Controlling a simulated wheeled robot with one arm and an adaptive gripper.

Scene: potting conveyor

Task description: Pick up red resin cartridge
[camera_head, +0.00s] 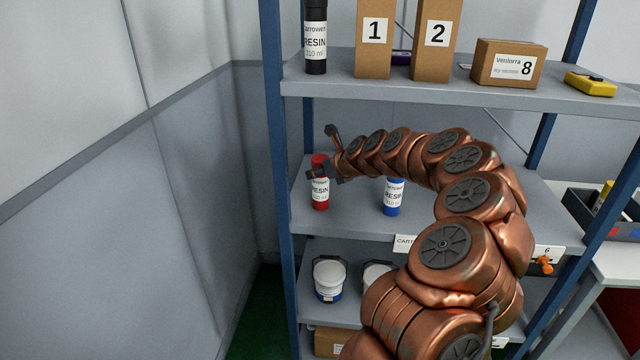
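The red resin cartridge (320,195) stands upright at the left end of the middle shelf, with a white label around its body. My gripper (323,152) is at its upper part, with the two fingers spread apart. One finger is above and behind the cartridge's top, and the other crosses in front of its upper body. The fingers hide part of the cartridge between its red top and its label. I cannot tell whether either finger touches it.
A blue resin cartridge (393,197) stands to the right, under my arm. The upper shelf (440,92) holds a black cartridge (316,38), boxes and a yellow device (590,84). White tubs (328,280) stand below. A blue post (275,120) and wall are close left.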

